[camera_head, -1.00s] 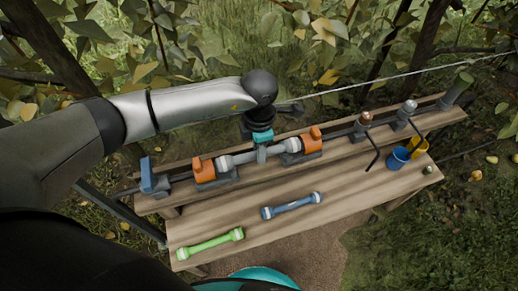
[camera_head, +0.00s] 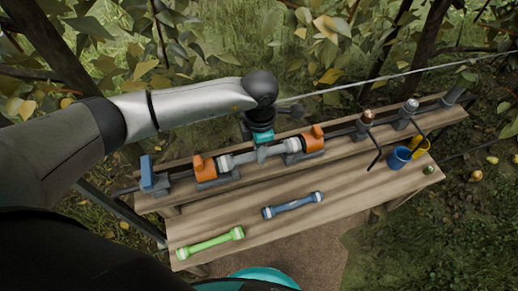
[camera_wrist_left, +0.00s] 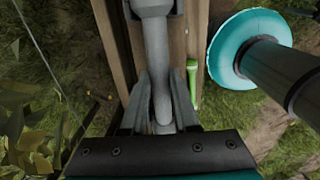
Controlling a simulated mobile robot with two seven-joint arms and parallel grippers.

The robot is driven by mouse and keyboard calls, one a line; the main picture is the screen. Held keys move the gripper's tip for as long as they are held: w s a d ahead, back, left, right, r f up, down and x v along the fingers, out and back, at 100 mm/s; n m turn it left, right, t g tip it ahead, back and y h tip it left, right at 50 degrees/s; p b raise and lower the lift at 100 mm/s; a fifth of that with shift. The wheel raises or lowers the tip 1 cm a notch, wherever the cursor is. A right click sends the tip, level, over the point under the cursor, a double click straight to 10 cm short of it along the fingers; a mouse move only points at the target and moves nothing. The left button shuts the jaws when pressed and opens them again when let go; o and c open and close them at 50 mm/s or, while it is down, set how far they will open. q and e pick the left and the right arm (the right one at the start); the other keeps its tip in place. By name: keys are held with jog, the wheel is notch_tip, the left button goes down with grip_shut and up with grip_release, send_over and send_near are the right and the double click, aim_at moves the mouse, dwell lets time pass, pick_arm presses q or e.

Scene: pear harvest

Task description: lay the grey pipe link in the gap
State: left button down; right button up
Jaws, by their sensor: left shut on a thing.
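The grey pipe link (camera_head: 242,157) spans between the two orange-topped holders, the left one (camera_head: 205,168) and the right one (camera_head: 312,140), on the raised back plank. Its pale ends lie close against the holders; whether they are fully seated I cannot tell. My left gripper (camera_head: 262,154) is shut on the link's middle from above. In the left wrist view the link (camera_wrist_left: 155,50) runs up from between the fingers (camera_wrist_left: 160,105). The fingers hide part of it. My right gripper is not in view.
A green link (camera_head: 210,243) and a blue link (camera_head: 293,205) lie on the wooden bench (camera_head: 350,205). A blue lever piece (camera_head: 147,172) stands at the left. Blue (camera_head: 399,157) and yellow (camera_head: 420,147) cups stand at the right, near bent metal handles.

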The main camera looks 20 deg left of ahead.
pick_arm(q)
jog(key=shift+f, duration=0.45)
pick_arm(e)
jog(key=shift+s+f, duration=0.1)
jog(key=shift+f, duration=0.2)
pick_arm(q)
jog(key=c, duration=0.6)
grip_release()
notch_tip(320, 180, up, 5)
jog(key=p, duration=0.3)
jog(key=shift+f+p, duration=0.1)
jog(key=shift+p, duration=0.2)
notch_tip(320, 180, up, 5)
jog(key=p, duration=0.3)
jog(key=shift+f+p, duration=0.2)
jog(key=shift+p, duration=0.15)
notch_tip(320, 180, up, 6)
jog(key=p, duration=0.4)
jog(key=shift+r+p, duration=0.15)
jog(key=shift+p, duration=0.25)
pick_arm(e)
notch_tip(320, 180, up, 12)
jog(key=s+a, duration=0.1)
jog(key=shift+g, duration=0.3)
pick_arm(q)
jog(key=shift+a, duration=0.1)
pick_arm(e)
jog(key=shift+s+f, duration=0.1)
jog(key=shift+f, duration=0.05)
